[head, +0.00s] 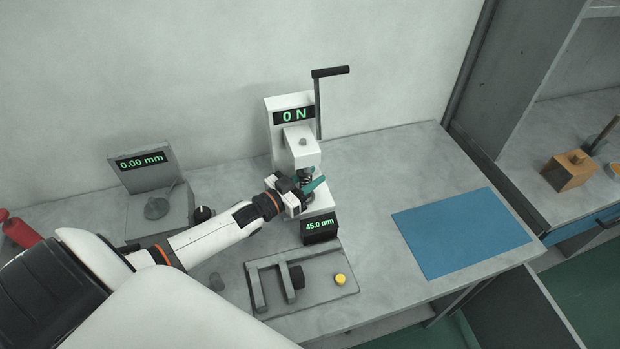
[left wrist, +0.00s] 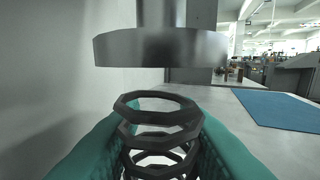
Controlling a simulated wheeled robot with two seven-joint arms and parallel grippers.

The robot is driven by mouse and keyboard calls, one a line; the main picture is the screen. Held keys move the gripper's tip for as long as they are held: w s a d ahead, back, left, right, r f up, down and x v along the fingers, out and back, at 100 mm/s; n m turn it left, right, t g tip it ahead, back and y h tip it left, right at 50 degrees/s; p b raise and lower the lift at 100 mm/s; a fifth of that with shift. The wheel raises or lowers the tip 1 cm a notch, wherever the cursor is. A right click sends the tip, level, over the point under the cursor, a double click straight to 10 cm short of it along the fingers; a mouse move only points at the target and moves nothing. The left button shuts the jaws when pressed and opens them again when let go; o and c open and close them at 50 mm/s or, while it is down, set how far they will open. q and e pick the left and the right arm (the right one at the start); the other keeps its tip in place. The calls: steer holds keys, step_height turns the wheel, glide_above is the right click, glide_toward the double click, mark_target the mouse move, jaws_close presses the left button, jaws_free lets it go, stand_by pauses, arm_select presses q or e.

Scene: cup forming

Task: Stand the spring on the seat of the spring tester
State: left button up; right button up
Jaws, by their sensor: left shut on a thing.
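The spring tester (head: 288,113) is a white press with a black lever, and its display reads 0 N. My left gripper (head: 313,184) is at the tester, under its head, with teal fingers. In the left wrist view the teal fingers are shut on the dark coil spring (left wrist: 158,125), which stands upright between them. The tester's round grey upper plate (left wrist: 160,48) is just above the spring, with a gap between them. The seat and the spring's lower end are hidden, so I cannot tell whether they touch. My right gripper is not in view.
A small display reading 45.0 mm (head: 320,226) stands in front of the tester. A grey fixture with a yellow button (head: 340,280) lies nearer. A gauge reading 0.00 mm (head: 141,161) is at left. A blue mat (head: 460,232) lies at right, with clear bench around it.

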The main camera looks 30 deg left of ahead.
arm_select(q)
steer(key=shift+f, duration=0.3)
steer(key=shift+s, duration=0.15)
steer(key=shift+f, duration=0.15)
steer(key=o, duration=1)
steer(key=shift+c, duration=0.2)
